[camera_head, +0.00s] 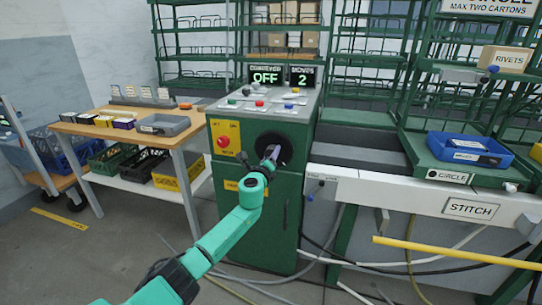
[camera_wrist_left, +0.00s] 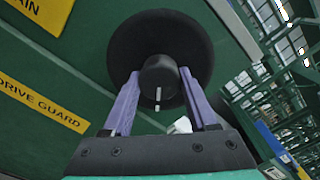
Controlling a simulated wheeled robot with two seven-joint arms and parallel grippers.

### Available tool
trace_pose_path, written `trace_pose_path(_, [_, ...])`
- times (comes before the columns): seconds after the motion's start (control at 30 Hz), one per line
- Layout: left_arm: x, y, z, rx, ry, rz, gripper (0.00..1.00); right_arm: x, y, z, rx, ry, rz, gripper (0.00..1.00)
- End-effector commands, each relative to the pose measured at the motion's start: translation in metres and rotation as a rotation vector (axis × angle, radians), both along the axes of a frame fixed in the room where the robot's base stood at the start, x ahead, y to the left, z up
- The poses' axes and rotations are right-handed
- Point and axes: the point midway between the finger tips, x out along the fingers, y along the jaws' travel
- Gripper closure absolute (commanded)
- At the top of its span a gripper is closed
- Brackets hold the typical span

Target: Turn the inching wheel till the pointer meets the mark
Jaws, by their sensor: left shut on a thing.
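The inching wheel (camera_head: 284,143) is a dark round disc on the front of the green press cabinet (camera_head: 250,225). In the left wrist view the black wheel (camera_wrist_left: 150,35) faces me, with a thick dark hub (camera_wrist_left: 160,72) at its middle. My left gripper (camera_head: 271,156) is at the wheel, and its purple fingers (camera_wrist_left: 160,98) stand on either side of the hub, shut on it. A short white line shows on the hub face, with a smaller white tick just below it. I cannot tell which is pointer or mark. My right gripper is not in view.
A yellow switch panel with a red button (camera_head: 223,142) is left of the wheel. Displays above read OFF (camera_head: 266,77) and 2 (camera_head: 302,79). A wooden table (camera_head: 125,132) stands left. A white rail (camera_head: 400,190) and a blue tray (camera_head: 468,150) are right.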

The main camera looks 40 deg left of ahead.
Motion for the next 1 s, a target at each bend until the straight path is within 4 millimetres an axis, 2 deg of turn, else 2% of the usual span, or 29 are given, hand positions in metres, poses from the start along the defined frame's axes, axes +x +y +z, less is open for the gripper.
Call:
trace_pose_path(0.3, [-0.0002, 0.0003, -0.0021, 0.109, 0.042, 0.001, 1.0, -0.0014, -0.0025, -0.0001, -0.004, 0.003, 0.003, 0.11])
trace_pose_path(0.8, [-0.0003, 0.0001, -0.0023, 0.126, 0.048, 0.0, 1.0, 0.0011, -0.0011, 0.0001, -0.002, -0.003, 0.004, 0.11])
trace_pose_path(0.83, [-0.0002, 0.0, -0.0023, 0.126, 0.048, 0.0, 0.3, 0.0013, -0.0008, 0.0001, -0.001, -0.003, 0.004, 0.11])
trace_pose_path(0.87, [-0.0002, -0.0001, -0.0023, 0.126, 0.048, 0.0, 0.18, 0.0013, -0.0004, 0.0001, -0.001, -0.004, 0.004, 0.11])
trace_pose_path(0.9, [-0.0002, -0.0001, -0.0021, 0.126, 0.048, 0.0, 0.11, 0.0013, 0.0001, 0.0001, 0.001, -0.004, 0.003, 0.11])
trace_pose_path(1.0, [-0.0001, -0.0001, -0.0016, 0.126, 0.047, 0.0, 0.11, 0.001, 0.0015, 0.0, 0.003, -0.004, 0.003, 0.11])
